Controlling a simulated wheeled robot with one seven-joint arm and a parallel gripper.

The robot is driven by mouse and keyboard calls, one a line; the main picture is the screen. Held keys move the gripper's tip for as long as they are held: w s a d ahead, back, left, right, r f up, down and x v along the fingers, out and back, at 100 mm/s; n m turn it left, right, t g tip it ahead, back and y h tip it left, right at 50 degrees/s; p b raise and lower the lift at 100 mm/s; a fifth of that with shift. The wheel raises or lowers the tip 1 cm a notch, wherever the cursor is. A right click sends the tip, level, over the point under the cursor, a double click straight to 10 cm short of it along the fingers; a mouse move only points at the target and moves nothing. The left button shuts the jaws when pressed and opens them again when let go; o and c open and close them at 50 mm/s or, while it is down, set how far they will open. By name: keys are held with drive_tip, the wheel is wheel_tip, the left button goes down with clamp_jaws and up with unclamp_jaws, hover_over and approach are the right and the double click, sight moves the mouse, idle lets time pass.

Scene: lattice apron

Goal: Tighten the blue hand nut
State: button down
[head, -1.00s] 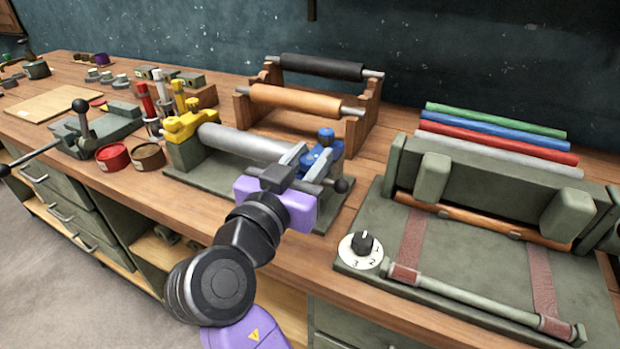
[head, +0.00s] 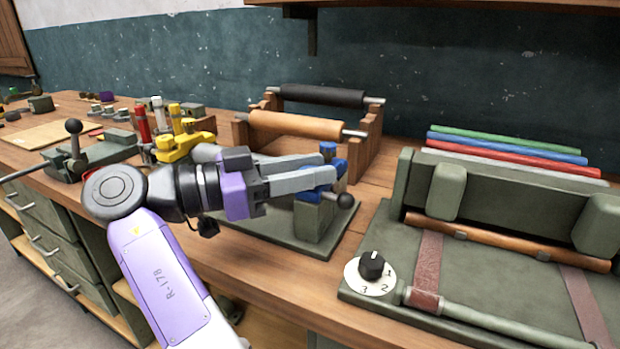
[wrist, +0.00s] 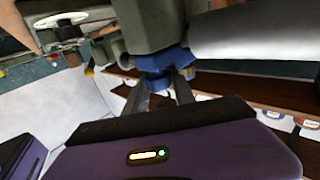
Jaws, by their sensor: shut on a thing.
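The blue hand nut (wrist: 157,80) shows between my fingertips in the wrist view, below a wider blue part on the green-grey block. My gripper (head: 331,169) has come in from the left in the head view, with its two grey fingers closed on the nut; it also shows in the wrist view (wrist: 160,88). In the head view the fingers hide much of the nut, and blue parts show around their tips. A grey roller (wrist: 255,32) runs beside the block in the wrist view. My arm hides most of this roller in the head view.
A black ball handle (head: 345,200) sticks out just right of my fingertips. A rack with an orange roller (head: 290,124) and a black roller (head: 320,96) stands close behind. The green press (head: 480,210) with a dial (head: 371,268) is to the right.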

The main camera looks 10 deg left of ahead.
drive_tip(key=shift+m+g+h, duration=0.3)
drive_tip(key=shift+m+g, duration=0.2)
drive_tip(key=shift+g, duration=0.2)
drive_tip(key=c, duration=1)
unclamp_jaws()
drive_tip(key=shift+d, duration=0.1)
drive_tip(key=shift+c, duration=0.2)
drive_tip(key=v, duration=0.8)
drive_tip(key=shift+b, duration=0.3)
